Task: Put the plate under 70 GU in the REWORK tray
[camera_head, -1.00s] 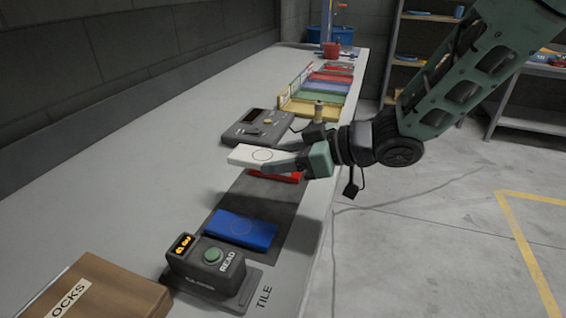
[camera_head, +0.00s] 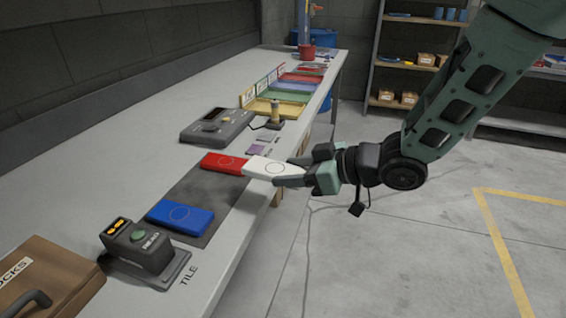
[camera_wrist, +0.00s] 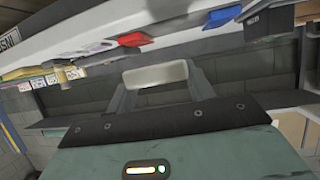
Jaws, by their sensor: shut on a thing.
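My gripper (camera_head: 306,174) is shut on a white plate (camera_head: 272,168) with a faint ring on its face. The plate is held at the front edge of the bench, and it also shows between the fingers in the wrist view (camera_wrist: 155,76). A red plate (camera_head: 224,163) and a blue plate (camera_head: 180,215) lie on the dark mat (camera_head: 205,190). The gloss meter (camera_head: 138,246) with a green button and orange display stands on the tile at the near end; its digits are too small to read. Coloured trays (camera_head: 284,95) stand farther along; I cannot read which is REWORK.
A grey instrument (camera_head: 215,126) and a small brass-coloured cylinder (camera_head: 275,112) stand between the mat and the trays. A brown box (camera_head: 45,275) is at the near left. A red cup (camera_head: 308,52) stands at the far end. The bench's left strip is clear.

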